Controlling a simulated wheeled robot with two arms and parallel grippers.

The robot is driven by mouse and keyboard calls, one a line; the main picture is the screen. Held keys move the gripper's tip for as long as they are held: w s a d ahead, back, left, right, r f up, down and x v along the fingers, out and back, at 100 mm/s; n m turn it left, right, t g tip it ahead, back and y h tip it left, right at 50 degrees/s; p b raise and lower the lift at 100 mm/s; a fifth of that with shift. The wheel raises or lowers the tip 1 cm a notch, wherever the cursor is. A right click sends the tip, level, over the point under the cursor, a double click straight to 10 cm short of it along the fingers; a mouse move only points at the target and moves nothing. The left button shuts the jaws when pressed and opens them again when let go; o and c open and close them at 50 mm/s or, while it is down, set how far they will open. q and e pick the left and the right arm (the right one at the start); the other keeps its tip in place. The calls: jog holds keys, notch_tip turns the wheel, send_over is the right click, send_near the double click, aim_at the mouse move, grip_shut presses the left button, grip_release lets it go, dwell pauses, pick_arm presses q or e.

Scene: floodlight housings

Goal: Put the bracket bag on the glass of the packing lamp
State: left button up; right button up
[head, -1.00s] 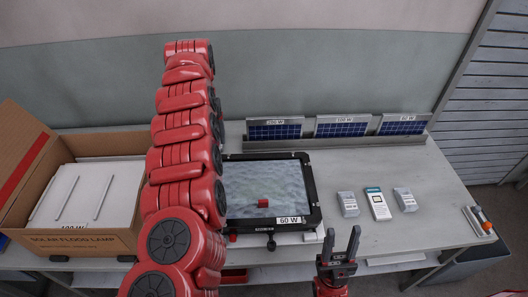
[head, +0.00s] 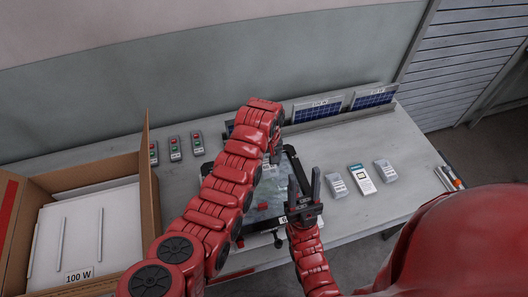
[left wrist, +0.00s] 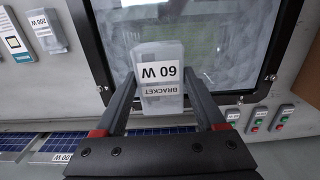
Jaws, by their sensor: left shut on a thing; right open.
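The packing lamp is a black-framed floodlight with grey mottled glass (head: 268,196), lying face up on the table. My left arm hides much of it in the head view. In the left wrist view, my left gripper (left wrist: 160,92) is shut on a clear bracket bag (left wrist: 160,100) with a white label reading "60 W" and "BRACKET". The bag appears over the glass (left wrist: 225,50) near the frame; I cannot tell the gap. The head view does not show the bag clearly. My right gripper (head: 303,186) is open and empty, in front of the lamp's right side.
An open carton (head: 150,195) with a white 100 W panel (head: 85,235) stands at left. Two small bags (head: 336,185) (head: 386,170) and a white box (head: 361,179) lie right of the lamp. Solar panels (head: 320,107) stand at the back. Switch boxes (head: 175,148) lie between carton and arm.

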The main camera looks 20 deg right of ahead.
aim_at(271, 180)
pick_arm(q)
jog(key=shift+s+d+f, duration=0.1)
jog(key=shift+s+d, duration=0.2)
jog(key=shift+d, duration=0.05)
jog(key=shift+s+d+f, duration=0.1)
jog(key=shift+s+f, duration=0.25)
jog(key=shift+w+f+b, duration=0.1)
jog(key=shift+f+b, duration=0.55)
jog(key=shift+f, duration=0.8)
jog(key=shift+f+b, duration=0.55)
jog(key=shift+f, duration=0.25)
jog(key=shift+f+b, duration=0.35)
jog(key=shift+f, duration=0.15)
jog(key=shift+r, duration=0.1)
jog(key=o, duration=1.5)
jog(key=shift+r, duration=0.1)
